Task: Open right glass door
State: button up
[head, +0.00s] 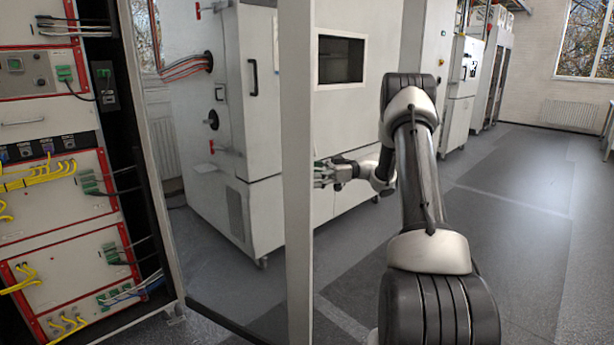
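The right glass door stands swung outward from the rack at the left. Its white vertical edge frame (298,215) crosses the middle of the head view. Its clear pane lies between that frame and the rack's post, with a white cabinet visible through it. My gripper (322,174) is just right of the edge frame, at about mid-height, and points left towards it. The fingers look close to the frame, but I cannot tell whether they touch it. They are small, and their tips may be partly hidden by the frame, so their opening is unclear.
The battery cycler rack (60,210) at the left holds red-edged modules with yellow and green-plugged cables. A large white cabinet (262,120) stands behind the door. The grey floor (530,220) at the right is free. A radiator (572,114) is at the far wall.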

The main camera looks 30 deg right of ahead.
jog(key=d, duration=0.4)
jog(key=s+d, duration=0.1)
jog(key=d, duration=0.3)
jog(key=s+d, duration=0.1)
jog(key=d, duration=0.2)
jog(key=shift+d, duration=0.4)
jog(key=shift+c, duration=1.1)
